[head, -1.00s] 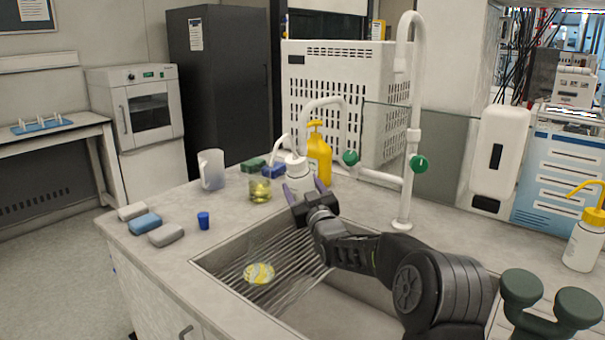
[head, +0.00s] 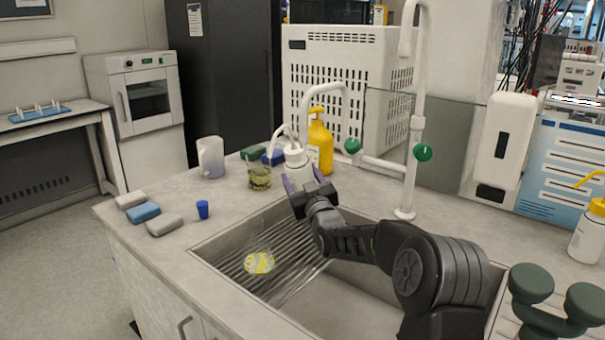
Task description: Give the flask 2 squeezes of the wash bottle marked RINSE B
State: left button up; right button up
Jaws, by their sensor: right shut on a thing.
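A white wash bottle (head: 296,160) with a white bent spout stands behind my right gripper (head: 303,184). The gripper is shut on its body, which it partly hides. I cannot read its label. A clear flask (head: 259,262) with yellow in its base is on the ribbed part of the sink, below and left of the gripper and apart from the bottle. Another wash bottle (head: 585,235), white with a yellow cap and spout, stands at the far right; its label is unreadable too. My left gripper is not in view.
A glass beaker (head: 260,178), a frosted jug (head: 210,158) and a yellow bottle (head: 321,145) stand behind the sink (head: 350,290). The white faucet (head: 414,150) rises to the gripper's right.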

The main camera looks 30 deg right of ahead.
jog(key=shift+s+a+f, duration=0.35)
jog(key=shift+a+f, duration=0.35)
jog(key=shift+f, duration=0.2)
jog(key=shift+s+a+f, duration=0.3)
jog(key=shift+a+f, duration=0.4)
jog(key=shift+f, duration=0.15)
jog(key=o, duration=0.3)
jog(key=c, duration=1.2)
jog(key=o, duration=1.2)
jog(key=shift+c, duration=1.2)
